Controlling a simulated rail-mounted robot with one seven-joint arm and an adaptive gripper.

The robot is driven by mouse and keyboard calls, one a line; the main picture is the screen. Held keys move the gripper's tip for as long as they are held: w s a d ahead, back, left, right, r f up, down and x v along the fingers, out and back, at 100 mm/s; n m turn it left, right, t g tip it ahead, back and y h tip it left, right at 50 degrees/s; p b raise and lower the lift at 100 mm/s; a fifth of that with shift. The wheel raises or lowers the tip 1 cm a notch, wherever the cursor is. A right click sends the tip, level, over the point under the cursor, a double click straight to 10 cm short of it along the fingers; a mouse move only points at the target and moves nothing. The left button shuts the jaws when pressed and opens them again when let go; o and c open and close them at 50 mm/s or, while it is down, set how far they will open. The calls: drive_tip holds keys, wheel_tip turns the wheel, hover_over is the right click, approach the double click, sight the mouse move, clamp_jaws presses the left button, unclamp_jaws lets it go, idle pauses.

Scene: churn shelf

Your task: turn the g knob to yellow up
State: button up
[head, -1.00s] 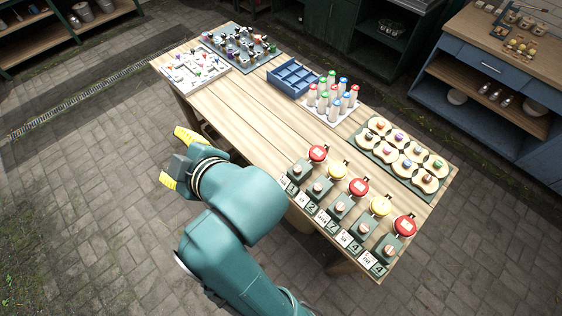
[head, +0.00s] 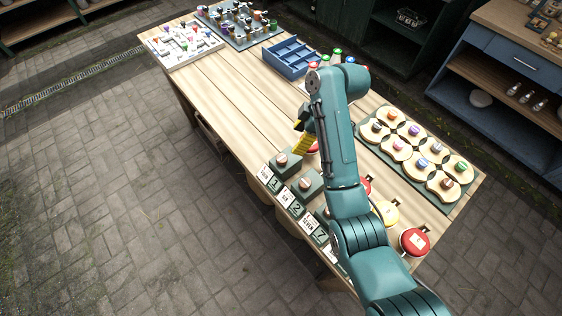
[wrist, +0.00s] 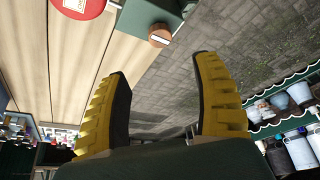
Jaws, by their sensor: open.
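The first knob (head: 282,159) and second knob (head: 305,184) show in the head view; my arm hides most of the others. Small label cards (head: 285,198) stand before them, but I cannot tell which knob is g. In the wrist view one knob (wrist: 160,37) with a pale mark sits on its green block, beyond the fingertips and apart from them. My gripper (wrist: 162,65) is open and empty. In the head view its yellow fingers (head: 302,138) are above the first blocks.
Red and yellow discs stand behind the blocks; a red one (head: 415,241) is at the near end. A board of coloured knobs (head: 421,163) lies right of my arm. A blue divided tray (head: 290,57) is farther back. The table's left middle is clear.

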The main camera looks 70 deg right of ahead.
sight(282, 158)
drive_tip(key=x, duration=1.2)
drive_tip(key=shift+a+f+b, duration=0.1)
drive_tip(key=shift+f+b, duration=0.1)
drive_tip(key=shift+b, duration=0.2)
drive_tip(key=shift+c, duration=0.4)
clamp_jaws()
